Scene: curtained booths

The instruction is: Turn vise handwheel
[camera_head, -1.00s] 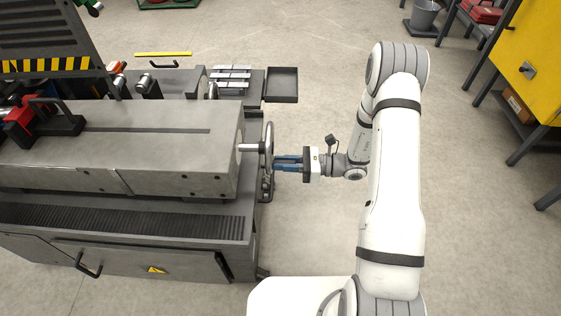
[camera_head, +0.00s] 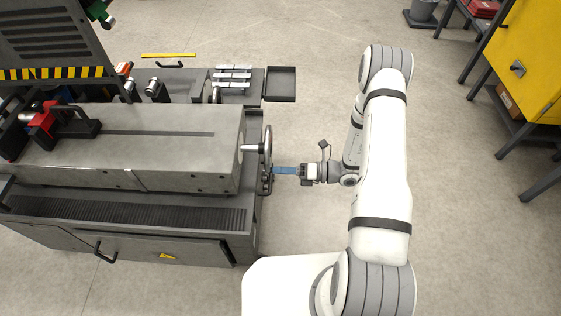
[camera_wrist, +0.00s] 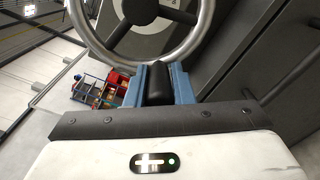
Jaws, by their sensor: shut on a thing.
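The handwheel (camera_head: 267,147) is a grey metal ring on a shaft at the right end of the grey machine body (camera_head: 170,148). In the wrist view its rim and spokes (camera_wrist: 195,42) fill the top. My gripper (camera_head: 277,171) reaches it from the right with blue fingers. In the wrist view my gripper (camera_wrist: 160,82) is shut on the black handle (camera_wrist: 158,84) that stands out from the wheel's rim. One finger lies on each side of the handle. The handle's base at the rim is partly hidden.
A dark tray (camera_head: 281,84) juts out behind the wheel. A yellow cabinet (camera_head: 528,68) on dark legs stands at the right, with a grey bucket (camera_head: 423,13) at the back.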

